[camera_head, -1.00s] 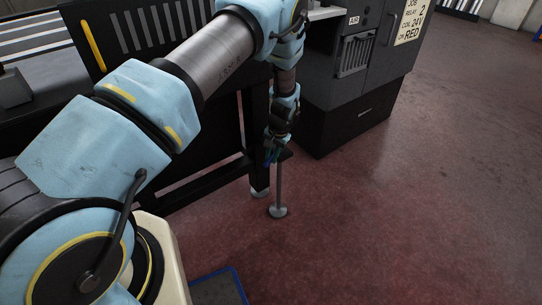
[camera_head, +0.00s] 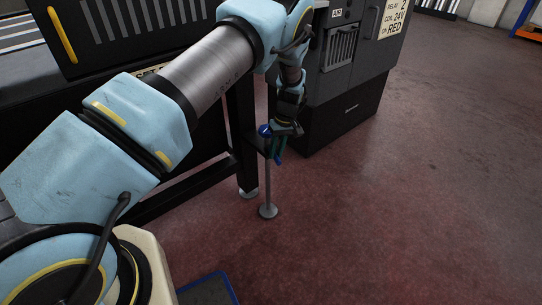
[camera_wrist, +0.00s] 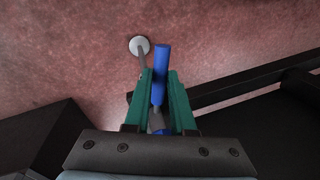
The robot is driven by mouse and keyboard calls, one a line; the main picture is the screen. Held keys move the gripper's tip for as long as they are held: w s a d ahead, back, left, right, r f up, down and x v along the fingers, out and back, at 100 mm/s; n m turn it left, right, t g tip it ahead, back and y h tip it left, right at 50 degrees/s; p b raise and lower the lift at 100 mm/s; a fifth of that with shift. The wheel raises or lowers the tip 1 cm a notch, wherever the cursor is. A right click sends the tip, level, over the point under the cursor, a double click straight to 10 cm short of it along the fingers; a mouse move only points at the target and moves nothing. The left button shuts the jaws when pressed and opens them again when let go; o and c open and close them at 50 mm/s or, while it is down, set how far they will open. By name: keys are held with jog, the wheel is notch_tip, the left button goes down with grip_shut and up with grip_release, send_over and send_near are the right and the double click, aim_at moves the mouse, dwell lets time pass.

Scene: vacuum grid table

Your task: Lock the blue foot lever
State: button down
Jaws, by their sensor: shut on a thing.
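The blue foot lever (camera_wrist: 162,62) lies between the two green fingers of my gripper (camera_wrist: 160,78) in the wrist view, and the fingers are shut on it. Its free end sticks out past the fingertips. My wrist partly hides the lever's pivot.
The dark table frame (camera_head: 240,130) with its leg stands just left of the post. A dark grey cabinet (camera_head: 345,95) stands close behind and right of my gripper. The red-brown floor (camera_head: 420,200) to the right is clear. A blue-edged mat (camera_head: 210,290) lies at the bottom.

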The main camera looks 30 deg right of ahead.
jog(key=shift+w+d+n+g+b, duration=0.15)
jog(key=shift+d+n+b, duration=0.35)
jog(key=shift+n, duration=0.4)
jog(key=shift+s+d+n+g+b, duration=0.15)
jog(key=shift+d+n+b, duration=0.15)
jog(key=shift+d+n, duration=0.5)
jog(key=shift+w, duration=0.15)
jog(key=c, duration=0.8)
grip_release()
jog(key=shift+a, duration=0.1)
jog(key=shift+o, duration=0.2)
jog(key=shift+r, duration=0.1)
notch_tip(320, 180, up, 10)
jog(key=d, duration=0.2)
jog(key=shift+w+r+p, duration=0.2)
jog(key=shift+r+p, duration=0.05)
jog(key=shift+p, duration=0.05)
